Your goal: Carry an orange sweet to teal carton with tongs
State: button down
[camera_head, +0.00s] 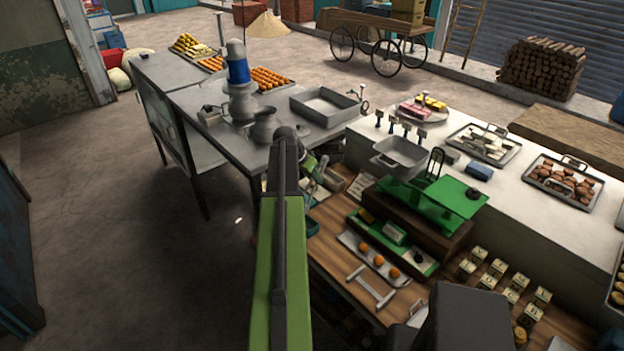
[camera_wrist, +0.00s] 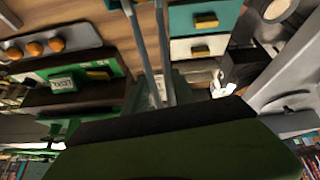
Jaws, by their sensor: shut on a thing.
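Three orange sweets lie in a row on a narrow grey tray (camera_head: 348,238) in the head view; the middle sweet (camera_head: 378,260) is clear. The row also shows at the upper left of the wrist view (camera_wrist: 34,48). My gripper (camera_head: 314,172) is shut on the tongs, seen as two long metal arms (camera_wrist: 145,50) in the wrist view. Their tips run out of that picture, so whether they hold anything cannot be told. A teal carton-like box (camera_wrist: 180,20) with a yellow piece shows at the top of the wrist view. My arm partly hides a teal box (camera_head: 312,226) in the head view.
A green scale-like stand (camera_head: 432,205) is right of my gripper, behind the sweet tray. Several small pale boxes (camera_head: 498,268) stand at the lower right. A grey table (camera_head: 205,98) holds jugs and trays. Open floor (camera_head: 140,230) lies to the left.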

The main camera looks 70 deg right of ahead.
notch_tip(320, 180, down, 4)
jog(key=b, duration=0.2)
jog(key=shift+r+b, duration=0.25)
jog(key=shift+b, duration=0.05)
jog(key=c, duration=1.6)
grip_release()
notch_tip(320, 180, up, 10)
jog(key=p, duration=1)
